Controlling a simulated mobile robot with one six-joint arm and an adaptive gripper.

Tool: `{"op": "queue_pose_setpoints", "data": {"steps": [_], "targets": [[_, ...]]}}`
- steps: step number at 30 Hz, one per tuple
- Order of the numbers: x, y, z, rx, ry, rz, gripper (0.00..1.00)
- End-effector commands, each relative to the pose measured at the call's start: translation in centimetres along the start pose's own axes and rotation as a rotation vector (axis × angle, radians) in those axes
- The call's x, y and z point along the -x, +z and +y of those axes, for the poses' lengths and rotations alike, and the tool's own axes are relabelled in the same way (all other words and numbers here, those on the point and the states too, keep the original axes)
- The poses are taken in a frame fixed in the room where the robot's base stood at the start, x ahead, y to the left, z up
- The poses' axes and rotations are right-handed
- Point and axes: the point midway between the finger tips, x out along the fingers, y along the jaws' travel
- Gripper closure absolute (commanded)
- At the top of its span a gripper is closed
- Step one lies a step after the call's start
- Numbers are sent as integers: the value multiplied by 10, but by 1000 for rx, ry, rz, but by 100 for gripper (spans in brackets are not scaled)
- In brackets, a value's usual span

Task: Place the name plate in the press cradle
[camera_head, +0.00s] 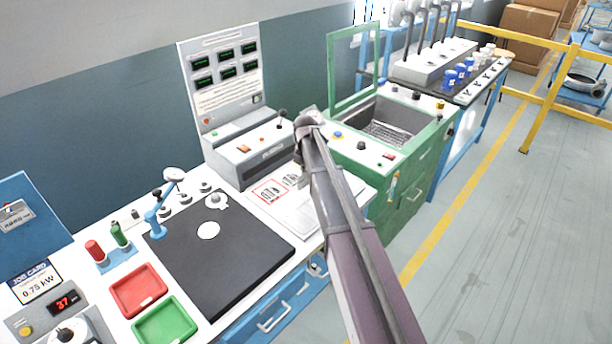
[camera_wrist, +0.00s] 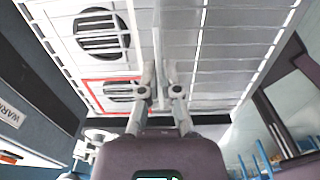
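My gripper (camera_head: 308,120) is above the bench near the white control console in the head view, seen from behind my arm. In the wrist view its two fingers (camera_wrist: 160,72) point at printed sheets and sit close together. A pale strip runs between them, and I cannot tell whether it is a held plate or part of the sheets. I cannot identify the name plate for sure in either view. A blue lever press (camera_head: 158,215) stands at the left edge of a black mat (camera_head: 240,262); its cradle is not distinguishable.
A red tray (camera_head: 138,290) and a green tray (camera_head: 166,322) lie at the front left. A job card (camera_head: 36,282) reads 0.75 kW. Red and green bottles (camera_head: 95,250) stand behind the trays. The white console (camera_head: 245,150) and green tank (camera_head: 345,110) flank my gripper. Most of the mat is clear.

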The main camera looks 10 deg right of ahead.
Motion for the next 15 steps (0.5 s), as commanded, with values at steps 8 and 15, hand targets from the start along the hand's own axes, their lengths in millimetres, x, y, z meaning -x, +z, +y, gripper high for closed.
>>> {"op": "queue_pose_setpoints", "data": {"steps": [8,15], "targets": [[11,0,0,0,0,0,100],[30,0,0,0,0,0,100]]}}
